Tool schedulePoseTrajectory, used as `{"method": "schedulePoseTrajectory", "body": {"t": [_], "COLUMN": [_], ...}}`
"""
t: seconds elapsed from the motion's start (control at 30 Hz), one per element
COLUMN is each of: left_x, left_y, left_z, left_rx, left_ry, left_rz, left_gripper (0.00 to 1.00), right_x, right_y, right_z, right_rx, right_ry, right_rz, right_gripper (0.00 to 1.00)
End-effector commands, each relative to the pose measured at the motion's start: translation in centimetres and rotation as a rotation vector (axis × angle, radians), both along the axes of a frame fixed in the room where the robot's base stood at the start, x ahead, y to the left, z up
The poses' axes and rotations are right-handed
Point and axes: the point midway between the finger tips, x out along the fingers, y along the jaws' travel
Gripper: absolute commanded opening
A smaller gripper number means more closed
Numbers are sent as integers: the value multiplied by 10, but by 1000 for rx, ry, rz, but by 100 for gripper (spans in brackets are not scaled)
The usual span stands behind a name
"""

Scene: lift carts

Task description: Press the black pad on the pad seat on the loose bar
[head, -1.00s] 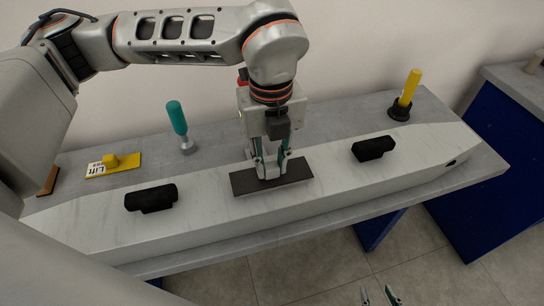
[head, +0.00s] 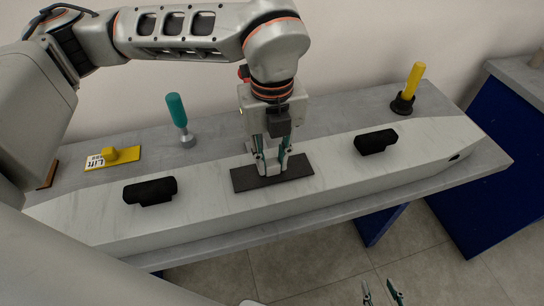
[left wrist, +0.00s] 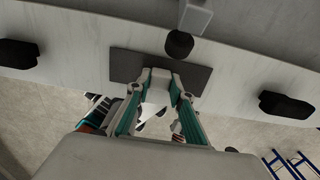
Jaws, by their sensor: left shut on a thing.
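The loose bar (head: 215,205) is a long pale, marbled beam lying along the grey table. A thin dark rectangular pad (head: 243,181) lies flat against its top near the middle; it also shows in the left wrist view (left wrist: 127,66). My left gripper (head: 270,170) is upright over the pad, its fingers shut on a small pale piece at the pad's middle. The fingers hide the pad's centre, and I cannot see the seat beneath it. My right gripper (head: 382,293) shows only its two fingertips, apart and empty, low over the floor.
Black blocks sit on the bar to the left (head: 150,191) and right (head: 375,142) of the pad. Behind stand a teal-handled tool (head: 178,115), a yellow block on a plate (head: 120,156) and a yellow stick in a black base (head: 408,88). A blue-sided table (head: 485,160) is at right.

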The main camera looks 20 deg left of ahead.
Motion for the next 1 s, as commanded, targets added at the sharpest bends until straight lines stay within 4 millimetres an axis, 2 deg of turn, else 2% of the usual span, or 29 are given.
{"method": "schedulePoseTrajectory", "body": {"t": [0.17, 0.2, 0.23, 0.27, 0.67, 0.77, 1.0], "left_x": [0, 0, 0, 0, 1, 1, 1], "left_y": [0, 0, 0, 0, 0, 0, -1], "left_z": [1, 1, 1, 1, 5, 16, 64], "left_rx": [-1, -1, -1, -1, 0, -1, -1], "left_ry": [-1, -1, -1, -1, -1, -4, -6], "left_rz": [0, 0, 0, 0, 1, 2, 1], "left_gripper": [2, 32, 40, 41, 41, 41, 41], "right_x": [0, 0, 0, 0, 1, 0, 0], "right_y": [0, 0, 0, 0, -1, -1, 0], "right_z": [0, 0, 0, 0, 0, 0, 0], "right_rx": [0, 0, 0, 0, -5, -4, -1], "right_ry": [0, 0, 0, 0, -1, -1, 0], "right_rz": [0, 0, 0, 0, 3, 3, 2], "right_gripper": [40, 40, 40, 40, 40, 40, 40]}}
